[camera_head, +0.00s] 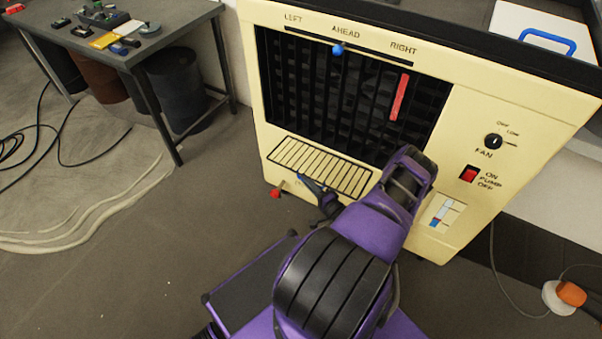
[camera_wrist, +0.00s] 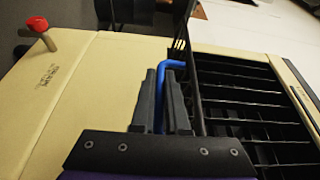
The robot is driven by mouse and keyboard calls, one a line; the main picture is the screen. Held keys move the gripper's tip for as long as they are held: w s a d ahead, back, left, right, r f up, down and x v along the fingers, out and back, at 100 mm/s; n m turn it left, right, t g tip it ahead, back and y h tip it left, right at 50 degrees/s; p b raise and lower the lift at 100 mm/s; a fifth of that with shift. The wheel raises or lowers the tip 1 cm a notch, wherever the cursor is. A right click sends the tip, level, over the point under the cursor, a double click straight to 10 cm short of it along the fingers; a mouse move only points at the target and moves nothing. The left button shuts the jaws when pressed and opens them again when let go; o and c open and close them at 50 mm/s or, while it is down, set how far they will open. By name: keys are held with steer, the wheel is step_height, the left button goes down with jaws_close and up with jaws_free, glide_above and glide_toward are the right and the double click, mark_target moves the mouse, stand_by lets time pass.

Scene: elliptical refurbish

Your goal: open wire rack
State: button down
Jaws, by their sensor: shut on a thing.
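The wire rack (camera_head: 320,166) shows in the head view as a black frame with several thin bars, low on the front of the cream cabinet. A bent blue handle (camera_wrist: 172,65) shows in the wrist view. My gripper (camera_wrist: 168,75) is shut around the blue handle, with its dark fingers on both sides. In the head view my gripper (camera_head: 311,186) is at the rack's lower edge, and the grasp is small there. Dark thin rods stand just right of the fingers in the wrist view. I cannot tell how far the rack is tilted out.
The cream cabinet (camera_head: 450,175) has a dark louver grille (camera_head: 330,90), a blue slider knob (camera_head: 338,50) and a red strip (camera_head: 399,97). A red-ended tap (camera_head: 275,193) sticks out left of my gripper.

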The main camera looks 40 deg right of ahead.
steer(key=shift+d+f+n, duration=0.15)
steer(key=shift+f+n, duration=0.2)
steer(key=shift+n, duration=0.05)
steer(key=shift+w, duration=0.1)
steer(key=c, duration=0.9)
jaws_free()
steer(key=s, duration=1.1)
steer(key=s+a, duration=0.1)
steer(key=s, duration=0.5)
steer(key=shift+s+f+p, duration=0.25)
steer(key=shift+f+p, duration=0.1)
steer(key=shift+f, duration=0.05)
